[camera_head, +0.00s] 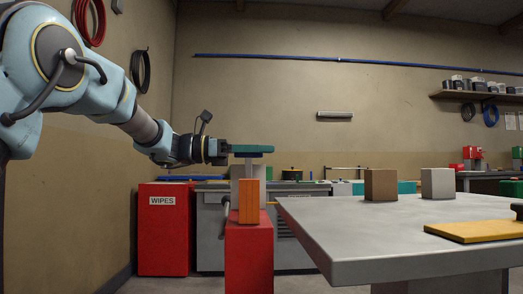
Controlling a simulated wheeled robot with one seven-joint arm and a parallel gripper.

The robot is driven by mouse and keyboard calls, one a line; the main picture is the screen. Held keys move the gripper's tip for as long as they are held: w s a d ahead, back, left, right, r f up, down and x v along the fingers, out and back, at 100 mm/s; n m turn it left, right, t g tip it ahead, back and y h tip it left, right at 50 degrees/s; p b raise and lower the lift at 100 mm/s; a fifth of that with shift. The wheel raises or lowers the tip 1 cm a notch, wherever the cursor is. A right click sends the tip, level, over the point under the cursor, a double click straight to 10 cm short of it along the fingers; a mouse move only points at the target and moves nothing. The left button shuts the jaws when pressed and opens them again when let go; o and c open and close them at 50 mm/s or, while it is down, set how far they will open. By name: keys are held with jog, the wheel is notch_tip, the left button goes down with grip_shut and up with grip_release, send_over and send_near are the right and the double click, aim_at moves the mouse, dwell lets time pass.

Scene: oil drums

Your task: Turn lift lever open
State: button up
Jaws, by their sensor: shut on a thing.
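A long green bar (254,149), which looks like the lift lever, lies level at the top of a pale grey post (250,169). An orange upright block (249,203) stands in front of the post, on a red stand (249,258). My gripper (231,149) reaches in from the left and is shut on the left end of the green bar. The fingertips are small and dark, so their exact hold is hard to see.
A grey table (400,230) fills the right front, with a brown block (380,185), a grey block (438,184) and a yellow board (478,231) on it. A red WIPES cabinet (163,245) and a grey machine (212,232) stand behind.

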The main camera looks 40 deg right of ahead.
grip_shut()
